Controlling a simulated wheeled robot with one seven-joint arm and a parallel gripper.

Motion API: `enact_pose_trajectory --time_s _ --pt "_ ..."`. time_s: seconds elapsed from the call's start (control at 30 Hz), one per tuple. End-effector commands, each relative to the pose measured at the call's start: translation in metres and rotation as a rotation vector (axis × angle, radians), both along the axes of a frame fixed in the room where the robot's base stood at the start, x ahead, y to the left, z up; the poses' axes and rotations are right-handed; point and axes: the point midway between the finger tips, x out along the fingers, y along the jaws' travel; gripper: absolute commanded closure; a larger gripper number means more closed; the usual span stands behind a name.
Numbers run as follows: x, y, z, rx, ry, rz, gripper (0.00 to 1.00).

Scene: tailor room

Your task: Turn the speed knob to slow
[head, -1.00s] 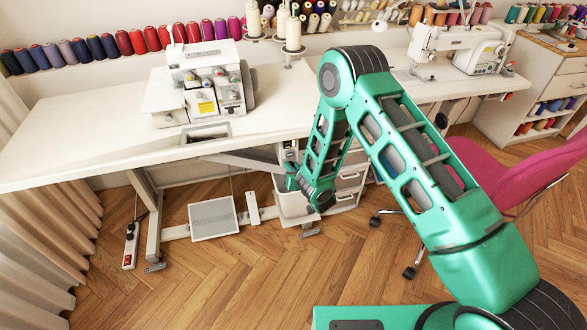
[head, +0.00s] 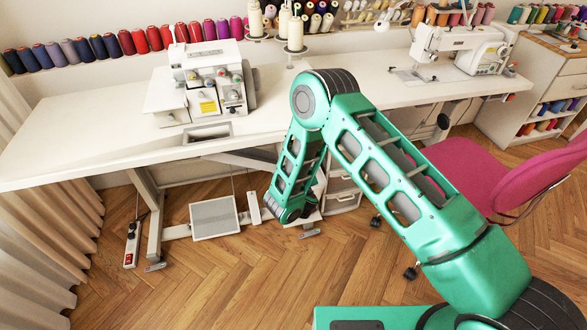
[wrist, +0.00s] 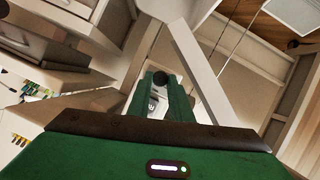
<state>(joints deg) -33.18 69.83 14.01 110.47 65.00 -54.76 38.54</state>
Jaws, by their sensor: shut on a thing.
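In the wrist view, the green fingers of my gripper (wrist: 166,98) are close together around a small dark round knob (wrist: 161,77). The knob sits at the fingertips, in front of a pale surface under the table. Its markings and pointer cannot be read. In the head view, my arm covers the area below the front edge of the white table (head: 90,150), so the knob and the fingers are hidden there.
A serger (head: 208,85) stands on the table, and a white sewing machine (head: 460,45) stands further right. Below are a pedal (head: 214,217), a power strip (head: 132,243) and drawers (head: 342,190). A pink chair (head: 470,170) is close to my arm. The wooden floor in front is clear.

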Motion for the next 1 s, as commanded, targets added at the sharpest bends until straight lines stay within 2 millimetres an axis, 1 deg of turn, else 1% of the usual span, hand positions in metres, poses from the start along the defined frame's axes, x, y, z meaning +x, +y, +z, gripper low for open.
enact_pose_trajectory --time_s 0.1,0.3,0.53,0.87,0.9,0.97,1.0 --pt "-0.0008 0.0013 -0.0010 -0.065 -0.018 0.001 1.00" --pt "-0.0009 0.0014 -0.0011 -0.135 -0.038 0.000 1.00" --pt "-0.0010 0.0013 -0.0015 -0.166 -0.046 -0.001 1.00" --pt "-0.0013 0.0013 -0.0018 -0.167 -0.046 0.000 1.00" --pt "-0.0013 0.0013 -0.0018 -0.167 -0.045 -0.001 0.76" --pt "-0.0013 0.0013 -0.0019 -0.167 -0.045 -0.001 0.62" --pt "-0.0013 0.0013 -0.0018 -0.166 -0.046 -0.001 0.62"
